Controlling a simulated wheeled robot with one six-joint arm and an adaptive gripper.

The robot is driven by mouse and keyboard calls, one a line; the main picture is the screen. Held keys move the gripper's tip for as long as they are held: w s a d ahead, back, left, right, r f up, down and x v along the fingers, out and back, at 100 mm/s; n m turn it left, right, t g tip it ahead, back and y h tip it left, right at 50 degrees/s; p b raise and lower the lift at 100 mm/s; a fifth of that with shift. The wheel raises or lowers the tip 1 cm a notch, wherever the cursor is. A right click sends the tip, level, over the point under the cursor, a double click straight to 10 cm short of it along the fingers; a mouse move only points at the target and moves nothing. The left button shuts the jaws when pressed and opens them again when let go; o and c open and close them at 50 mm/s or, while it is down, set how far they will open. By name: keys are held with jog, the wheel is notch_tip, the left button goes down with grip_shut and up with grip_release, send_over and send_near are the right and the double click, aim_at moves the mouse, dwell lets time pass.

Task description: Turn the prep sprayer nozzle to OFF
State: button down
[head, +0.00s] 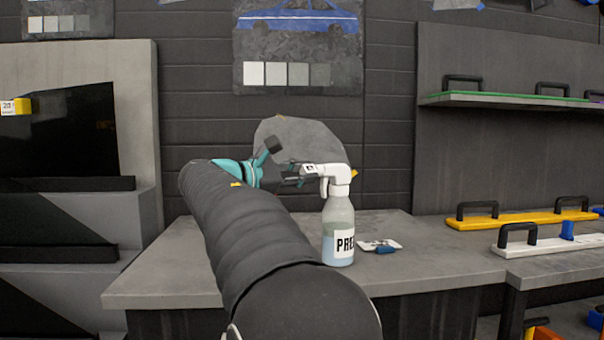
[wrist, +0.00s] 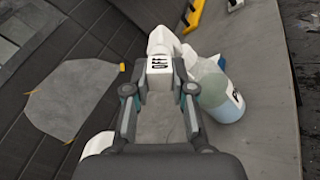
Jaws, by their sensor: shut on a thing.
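The prep sprayer (head: 338,215) stands upright on the grey bench, a clear bottle with pale blue liquid, a white head and a label of which "PRE" can be read. My gripper (head: 293,175) reaches it from the left at nozzle height. In the wrist view my gripper (wrist: 168,88) has one finger on each side of the white nozzle (wrist: 160,68) and is shut on it. The nozzle face toward the wrist camera carries dark lettering that looks like OFF. The bottle (wrist: 217,95) shows to the right of the fingers. My arm hides part of the bench.
A small white card with a blue item (head: 380,247) lies right of the bottle. Yellow (head: 520,219) and white (head: 550,246) handled bars lie on the right bench. A grey irregular sheet (head: 297,140) is on the dark wall behind. The bench front right of the bottle is clear.

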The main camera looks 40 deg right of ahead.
jog(key=n, duration=0.4)
jog(key=shift+f+n, duration=0.1)
jog(key=shift+n, duration=2)
jog(key=c, duration=1)
grip_release()
jog(key=shift+o, duration=0.2)
jog(key=shift+s, duration=0.1)
jog(key=shift+a, duration=0.1)
jog(key=w+a, duration=0.1)
jog(key=a, duration=1)
jog(key=shift+a, duration=0.4)
